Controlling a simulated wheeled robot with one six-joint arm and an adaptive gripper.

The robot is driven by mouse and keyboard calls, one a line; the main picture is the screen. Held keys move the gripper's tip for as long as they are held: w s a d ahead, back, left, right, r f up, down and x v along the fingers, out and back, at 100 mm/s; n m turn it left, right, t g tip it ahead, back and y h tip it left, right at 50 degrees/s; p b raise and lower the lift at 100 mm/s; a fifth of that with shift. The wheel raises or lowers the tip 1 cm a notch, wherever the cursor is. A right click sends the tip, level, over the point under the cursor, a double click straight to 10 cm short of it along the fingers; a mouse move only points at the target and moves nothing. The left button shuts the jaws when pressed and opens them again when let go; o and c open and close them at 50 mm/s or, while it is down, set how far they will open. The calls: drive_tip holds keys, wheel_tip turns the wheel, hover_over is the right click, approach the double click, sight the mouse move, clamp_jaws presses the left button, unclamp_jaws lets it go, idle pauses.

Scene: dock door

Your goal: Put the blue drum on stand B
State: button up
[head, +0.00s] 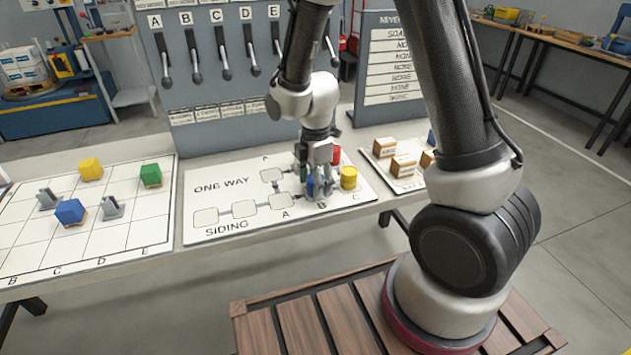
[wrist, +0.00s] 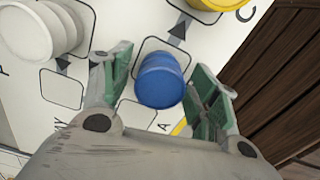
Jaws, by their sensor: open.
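The blue drum (wrist: 161,80) stands upright inside a rounded square outline, the one between the A and C stands on the white track board (head: 230,185). In the head view the letter B (head: 321,204) is in front of that spot. My gripper (wrist: 160,72) is open, one finger on each side of the drum, with gaps visible between. In the head view my gripper (head: 318,180) hides most of the drum.
A yellow drum (head: 349,177) stands close by at C, and a red drum (head: 335,155) behind. A pale drum (wrist: 45,28) shows in the wrist view. Stand A (head: 281,201) is empty. Boxes (head: 403,166) lie to the right; colored cubes (head: 70,211) sit on the left grid.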

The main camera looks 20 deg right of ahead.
wheel_tip(320, 180, up, 12)
drive_tip(key=s+d+r+m+t, duration=0.2)
drive_tip(key=s+d+r+m, duration=0.5)
drive_tip(key=s+m, duration=0.2)
drive_tip(key=s+d+r+m+t, duration=0.2)
drive_tip(key=s+d+r+m, duration=0.6)
drive_tip(key=s+m, duration=0.2)
drive_tip(key=shift+m, duration=0.4)
